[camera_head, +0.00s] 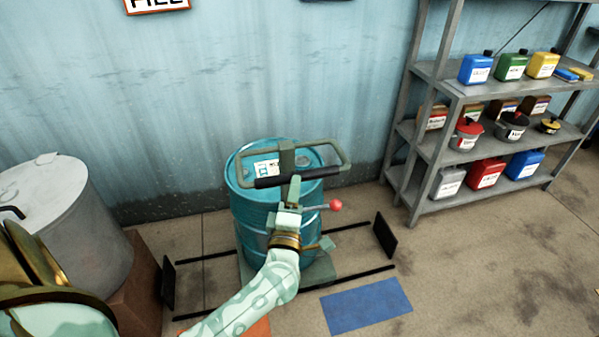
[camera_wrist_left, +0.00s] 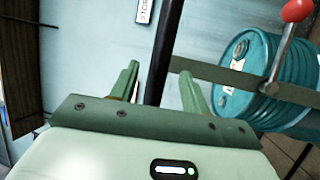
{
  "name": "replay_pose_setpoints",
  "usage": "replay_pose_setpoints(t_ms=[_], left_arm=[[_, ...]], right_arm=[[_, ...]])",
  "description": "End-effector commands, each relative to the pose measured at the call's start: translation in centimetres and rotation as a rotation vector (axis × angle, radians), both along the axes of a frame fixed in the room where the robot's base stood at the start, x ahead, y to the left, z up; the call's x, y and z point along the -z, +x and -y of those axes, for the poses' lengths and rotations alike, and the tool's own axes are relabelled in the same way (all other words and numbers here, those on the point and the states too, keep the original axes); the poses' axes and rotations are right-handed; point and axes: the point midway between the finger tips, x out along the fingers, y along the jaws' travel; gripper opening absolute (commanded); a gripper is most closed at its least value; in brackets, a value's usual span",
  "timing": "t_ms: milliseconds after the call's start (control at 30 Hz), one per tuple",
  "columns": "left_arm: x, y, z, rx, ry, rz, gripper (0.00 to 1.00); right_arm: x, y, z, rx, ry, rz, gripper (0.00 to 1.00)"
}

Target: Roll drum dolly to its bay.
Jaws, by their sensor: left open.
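The teal drum (camera_head: 248,215) stands upright on the dolly (camera_head: 322,272), whose grey-green base shows below it. The dolly's looped handle (camera_head: 345,160) rises over the drum top and carries a black grip (camera_head: 325,172). A lever with a red knob (camera_head: 335,205) sticks out to the right. My left gripper (camera_head: 292,186) is at the black grip. In the left wrist view its open fingers (camera_wrist_left: 160,88) stand either side of the black grip (camera_wrist_left: 160,55), with the drum (camera_wrist_left: 238,76) and red knob (camera_wrist_left: 297,10) to the right. My right gripper is out of view.
Dark floor rails (camera_head: 345,281) run either side of the dolly, with black end plates at left (camera_head: 168,284) and right (camera_head: 384,236). Blue (camera_head: 366,306) and orange (camera_head: 260,329) floor patches lie in front. A grey tank (camera_head: 75,220) stands left; a shelf (camera_head: 430,140) stands right.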

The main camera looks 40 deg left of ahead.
Motion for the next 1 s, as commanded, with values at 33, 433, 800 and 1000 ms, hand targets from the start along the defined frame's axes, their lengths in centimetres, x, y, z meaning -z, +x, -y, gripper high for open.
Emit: replay_pose_setpoints(t_ms=[33,433,800,1000], left_arm=[[-0.2,1.1,-0.5,0.0,0.001,0.003,0.47],[-1.3,5.7,-2.8,0.0,0.001,-0.002,0.47],[-1.3,5.8,-2.9,0.001,0.001,-0.001,0.19],[-1.3,5.8,-2.9,0.001,0.001,-0.001,0.0]], right_arm=[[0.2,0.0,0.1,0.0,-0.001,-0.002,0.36],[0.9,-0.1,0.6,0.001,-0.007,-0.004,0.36],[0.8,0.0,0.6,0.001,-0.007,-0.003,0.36],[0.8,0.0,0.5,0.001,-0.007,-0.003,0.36]])
